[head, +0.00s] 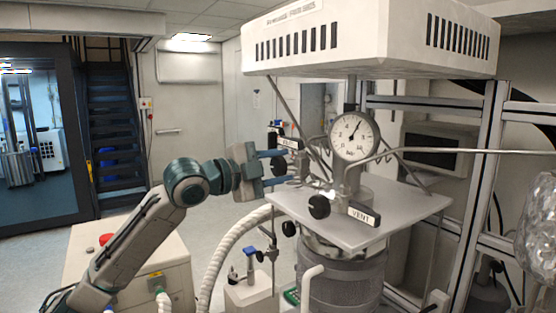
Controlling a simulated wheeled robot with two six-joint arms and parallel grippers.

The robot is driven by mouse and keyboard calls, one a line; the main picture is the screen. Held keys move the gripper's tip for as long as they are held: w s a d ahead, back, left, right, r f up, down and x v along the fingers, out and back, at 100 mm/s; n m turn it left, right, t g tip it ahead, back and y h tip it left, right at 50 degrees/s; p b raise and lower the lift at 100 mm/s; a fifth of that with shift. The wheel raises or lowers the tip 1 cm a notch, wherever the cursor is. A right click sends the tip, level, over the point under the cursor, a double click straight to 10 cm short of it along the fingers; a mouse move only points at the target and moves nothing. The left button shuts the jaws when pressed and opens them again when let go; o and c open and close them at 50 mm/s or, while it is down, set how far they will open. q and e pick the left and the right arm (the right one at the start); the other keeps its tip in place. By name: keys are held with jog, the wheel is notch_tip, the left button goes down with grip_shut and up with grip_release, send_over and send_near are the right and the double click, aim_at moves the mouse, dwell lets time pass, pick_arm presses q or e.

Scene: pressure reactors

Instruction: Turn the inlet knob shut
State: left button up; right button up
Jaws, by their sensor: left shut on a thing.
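The pressure reactor stands right of centre, with a grey top plate (400,209) and a round gauge (354,136) whose needle points up and right. My left gripper (284,167) reaches in from the left at the plate's back left. Its blue fingers are shut on the dark inlet knob (280,166), mostly hidden between them. A small label (287,143), too small to read surely, sits just above the fingers. The black vent knob (319,206) stands nearer the front, beside the VENT label (363,215), apart from the gripper. My right gripper is not in view.
A white slotted housing (370,45) hangs over the reactor. Thin metal tubes run around the gauge. A metal frame (480,170) and a foil-wrapped vessel (538,225) are at right. A white ribbed hose (222,250) curves below my left arm. Open floor lies behind at left.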

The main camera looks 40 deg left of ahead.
pick_arm(q)
jog(key=shift+m+p, duration=0.5)
jog(key=shift+m, duration=0.6)
jog(key=o, duration=1)
jog(key=shift+c, duration=0.2)
